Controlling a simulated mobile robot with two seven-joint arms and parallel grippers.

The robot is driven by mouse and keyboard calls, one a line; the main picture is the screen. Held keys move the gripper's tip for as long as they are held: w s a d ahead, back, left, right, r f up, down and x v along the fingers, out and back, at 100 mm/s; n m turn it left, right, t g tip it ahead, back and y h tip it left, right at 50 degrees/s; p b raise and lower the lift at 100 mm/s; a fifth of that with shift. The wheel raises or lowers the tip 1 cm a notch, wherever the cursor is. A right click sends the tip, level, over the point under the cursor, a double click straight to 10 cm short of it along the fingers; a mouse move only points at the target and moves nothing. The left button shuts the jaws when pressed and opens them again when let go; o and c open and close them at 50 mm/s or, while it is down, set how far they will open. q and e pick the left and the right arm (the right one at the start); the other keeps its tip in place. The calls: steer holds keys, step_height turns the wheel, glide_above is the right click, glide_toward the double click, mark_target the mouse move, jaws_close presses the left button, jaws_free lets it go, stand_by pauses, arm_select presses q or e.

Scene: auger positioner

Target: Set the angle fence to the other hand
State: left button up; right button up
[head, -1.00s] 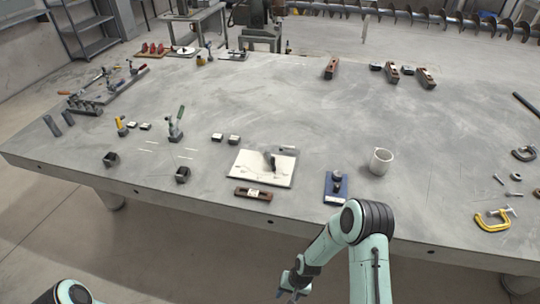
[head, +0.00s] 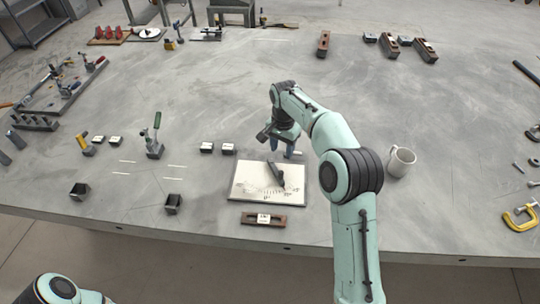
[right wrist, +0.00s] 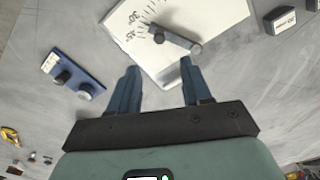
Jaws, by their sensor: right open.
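The white angle board (head: 240,185) lies flat near the table's front edge, with degree marks along its front part. The dark angle fence (head: 277,176) sits on it, slanting. In the right wrist view the board (right wrist: 205,15) shows marks including 30°, and the fence (right wrist: 178,39) is a grey bar with a round knob at each end. My right gripper (head: 283,152) is over the board's far edge. In the right wrist view its fingers (right wrist: 160,75) are apart and empty, with the fence beyond their tips. My left gripper is out of view; only part of my left arm shows.
A wooden block with a white label (head: 264,219) lies in front of the board. Two small dark blocks (head: 217,148) lie to its left. A white mug (head: 400,162) stands right of my right arm. A blue plate with knobs (right wrist: 72,74) shows in the right wrist view.

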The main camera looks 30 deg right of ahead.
glide_above(281, 172)
step_height(281, 172, down, 5)
steer(key=shift+s+f+b, duration=0.15)
steer(key=shift+f+b, duration=0.05)
steer(key=shift+b, duration=0.2)
steer(key=f, duration=0.6)
steer(key=shift+w+f, duration=0.1)
steer(key=shift+w, duration=0.1)
steer(key=shift+f, duration=0.8)
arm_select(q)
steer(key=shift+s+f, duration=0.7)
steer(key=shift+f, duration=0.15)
arm_select(e)
jaws_close()
